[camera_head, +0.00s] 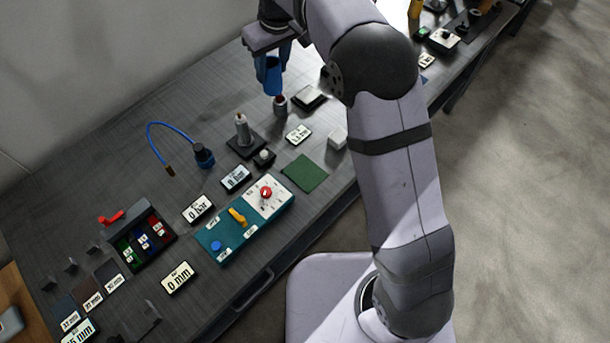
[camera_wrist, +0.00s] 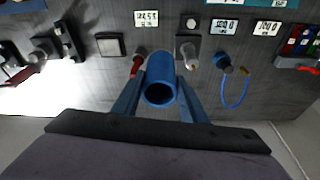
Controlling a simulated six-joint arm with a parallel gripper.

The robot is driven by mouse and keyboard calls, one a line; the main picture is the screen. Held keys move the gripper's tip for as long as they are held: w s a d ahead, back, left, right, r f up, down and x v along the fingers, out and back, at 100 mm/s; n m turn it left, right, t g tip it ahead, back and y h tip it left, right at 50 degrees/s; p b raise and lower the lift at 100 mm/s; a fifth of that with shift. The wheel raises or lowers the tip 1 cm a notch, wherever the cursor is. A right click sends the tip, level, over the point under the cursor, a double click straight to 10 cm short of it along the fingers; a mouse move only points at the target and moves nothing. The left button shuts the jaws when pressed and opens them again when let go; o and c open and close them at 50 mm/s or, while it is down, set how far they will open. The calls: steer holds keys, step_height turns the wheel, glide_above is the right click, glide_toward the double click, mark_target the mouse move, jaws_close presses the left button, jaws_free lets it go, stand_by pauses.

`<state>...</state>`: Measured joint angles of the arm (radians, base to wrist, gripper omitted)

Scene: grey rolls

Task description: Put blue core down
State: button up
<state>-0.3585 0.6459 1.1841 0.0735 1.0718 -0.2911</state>
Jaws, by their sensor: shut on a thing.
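The blue core (camera_head: 270,76) is a blue hollow tube held upright between the fingers of my gripper (camera_head: 271,62), above the far part of the bench. In the wrist view the blue core (camera_wrist: 161,90) sits between the two blue fingers of my gripper (camera_wrist: 160,96), with its dark open end facing the camera. My gripper is shut on it. In the head view a small dark post with a red part (camera_head: 280,104) stands just below the core. Whether the core touches anything beneath cannot be told.
A grey roll on a post (camera_head: 242,128) stands left of the core. A blue fitting with a curved hose (camera_head: 203,156), a teal control panel (camera_head: 245,220), a rack of coloured slots (camera_head: 139,240) and a green pad (camera_head: 305,172) lie nearer. Bare bench (camera_head: 150,100) lies left.

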steer(key=s+d+f+m+b, duration=0.25)
steer(key=s+d+f, duration=0.55)
steer(key=s+f, duration=0.45)
steer(key=shift+h, duration=0.3)
steer(key=shift+s+d+f+p+x, duration=0.1)
steer(key=shift+s+p+x, duration=0.3)
steer(key=shift+x, duration=1)
steer(key=shift+s+d+f+p+x, duration=0.2)
steer(key=shift+p+x, duration=0.3)
steer(key=shift+x, duration=0.9)
steer(key=shift+s+d+r+p+x, duration=0.1)
steer(key=shift+s+p+x, duration=0.3)
steer(key=shift+x, duration=1.05)
steer(key=shift+a, duration=0.1)
steer(key=shift+f, duration=0.15)
steer(key=o, duration=0.8)
steer(key=shift+o, duration=0.2)
